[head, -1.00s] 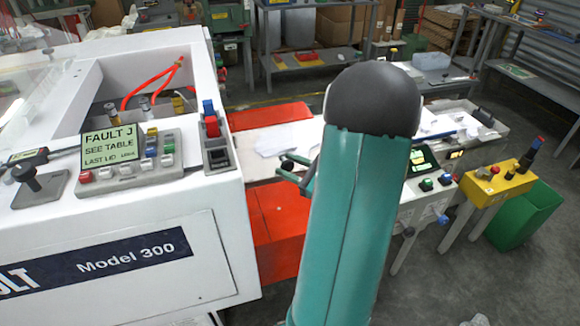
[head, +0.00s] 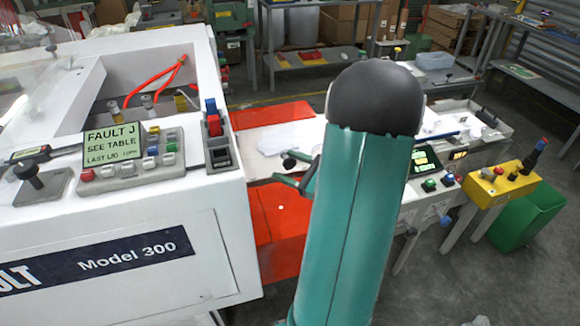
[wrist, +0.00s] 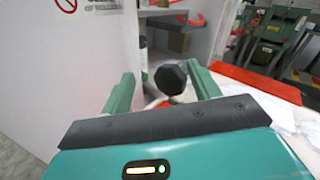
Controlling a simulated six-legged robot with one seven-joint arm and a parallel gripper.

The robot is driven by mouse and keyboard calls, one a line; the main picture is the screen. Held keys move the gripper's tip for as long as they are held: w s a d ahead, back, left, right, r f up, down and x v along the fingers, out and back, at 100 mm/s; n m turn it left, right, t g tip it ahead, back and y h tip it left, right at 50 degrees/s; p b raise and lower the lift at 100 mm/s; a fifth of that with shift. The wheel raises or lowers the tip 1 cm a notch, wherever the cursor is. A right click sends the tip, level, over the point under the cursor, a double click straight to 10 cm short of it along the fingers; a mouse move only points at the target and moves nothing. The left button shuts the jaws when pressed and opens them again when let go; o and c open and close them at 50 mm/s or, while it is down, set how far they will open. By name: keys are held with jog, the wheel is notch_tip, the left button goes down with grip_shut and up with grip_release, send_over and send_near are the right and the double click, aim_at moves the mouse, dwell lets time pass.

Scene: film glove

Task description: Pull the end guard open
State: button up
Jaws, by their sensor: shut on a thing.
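A black faceted knob (wrist: 171,78) stands between my gripper's two green fingers in the wrist view. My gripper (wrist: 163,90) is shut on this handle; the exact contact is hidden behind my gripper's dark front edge. In the head view the knob (head: 289,162) shows just beyond the machine's right end, at the tips of my green fingers (head: 293,181). A white upright panel (wrist: 209,35), apparently the end guard, stands behind the knob in the wrist view. An opening left of it shows the machine's inside. The guard is not clearly visible in the head view.
The white machine (head: 120,215) fills the left, with a control panel (head: 130,165) reading "FAULT J". Red panels (head: 272,115) and a cluttered table (head: 440,190) lie to its right. A yellow box (head: 500,185) and green bin (head: 525,215) stand farther right. Grey floor is free in front.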

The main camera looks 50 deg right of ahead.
jog(key=shift+a, duration=0.15)
jog(key=s+d, duration=0.2)
jog(key=s, duration=1.1)
jog(key=shift+s+d, duration=0.3)
jog(key=shift+d, duration=0.05)
